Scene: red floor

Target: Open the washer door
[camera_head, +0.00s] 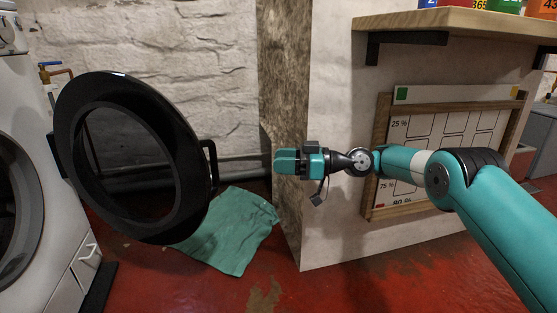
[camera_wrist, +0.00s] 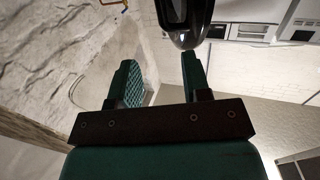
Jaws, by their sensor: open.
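The washer (camera_head: 22,150) is the white machine at the left edge of the head view. Its round black door (camera_head: 192,168) stands swung out from the front, wide open, and has a black handle (camera_head: 213,160) on its right rim. My gripper (camera_head: 280,162) is to the right of the handle, apart from it in the picture, pointing left toward it. In the wrist view my two green fingers (camera_wrist: 160,82) are spread with nothing between them. A glossy black part, likely the door edge, (camera_wrist: 185,18) shows beyond the fingertips at the top.
A green cloth (camera_head: 232,232) lies on the red floor below the door. A white wall corner with a wooden shelf (camera_head: 450,20) and a framed chart (camera_head: 440,150) stands behind my arm. A yellow tap (camera_head: 57,72) is by the washer.

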